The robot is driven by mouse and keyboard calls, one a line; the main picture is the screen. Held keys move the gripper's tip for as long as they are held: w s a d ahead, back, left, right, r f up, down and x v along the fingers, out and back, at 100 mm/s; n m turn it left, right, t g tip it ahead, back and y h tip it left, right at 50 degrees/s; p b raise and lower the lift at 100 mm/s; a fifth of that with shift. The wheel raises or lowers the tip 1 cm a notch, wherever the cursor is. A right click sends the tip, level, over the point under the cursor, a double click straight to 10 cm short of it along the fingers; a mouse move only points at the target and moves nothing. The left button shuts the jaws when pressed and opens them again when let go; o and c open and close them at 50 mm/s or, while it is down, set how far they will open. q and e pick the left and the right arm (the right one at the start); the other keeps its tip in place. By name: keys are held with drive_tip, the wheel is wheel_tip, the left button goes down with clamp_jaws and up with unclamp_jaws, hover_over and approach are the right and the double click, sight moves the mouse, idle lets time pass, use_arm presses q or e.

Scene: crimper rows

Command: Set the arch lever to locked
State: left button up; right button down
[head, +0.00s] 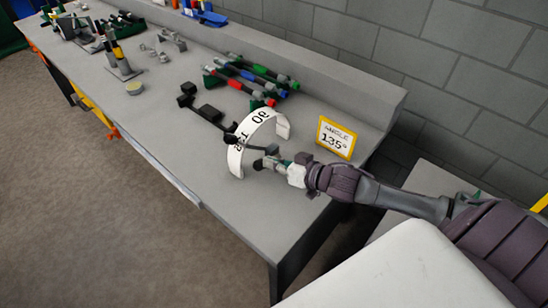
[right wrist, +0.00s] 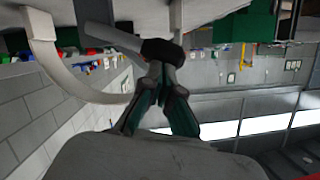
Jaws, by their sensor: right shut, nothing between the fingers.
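The arch (head: 236,160) is a white curved band with black numbers, 90 among them, standing on the grey bench. A dark lever-like bar (head: 209,113) runs from dark blocks at the back left toward the arch, and a dark piece shows inside it. My right gripper (head: 262,163) is shut and empty at the arch's near right side. In the right wrist view the fingertips (right wrist: 161,72) are together, close to a grey bar (right wrist: 112,38) with a dark end (right wrist: 161,51). Whether they touch it is unclear. The arch (right wrist: 42,32) curves at the left there. My left gripper is out of view.
The bench front (head: 213,181) is clear.

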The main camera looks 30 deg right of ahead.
drive_tip(key=shift+s+a+f+n+h+p, duration=0.2)
drive_tip(key=shift+a+f+n+h+p, duration=0.25)
drive_tip(key=shift+f+n, duration=0.3)
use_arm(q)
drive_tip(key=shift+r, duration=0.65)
use_arm(e)
drive_tip(key=shift+s+a+f+n+h, duration=0.1)
drive_tip(key=shift+a+f+n+h, duration=0.15)
drive_tip(key=shift+f+n, duration=0.2)
drive_tip(key=shift+a+f+n+h, duration=0.1)
drive_tip(key=shift+f+n+h, duration=0.1)
drive_tip(key=shift+f+n, duration=0.15)
drive_tip(key=shift+r, duration=0.1)
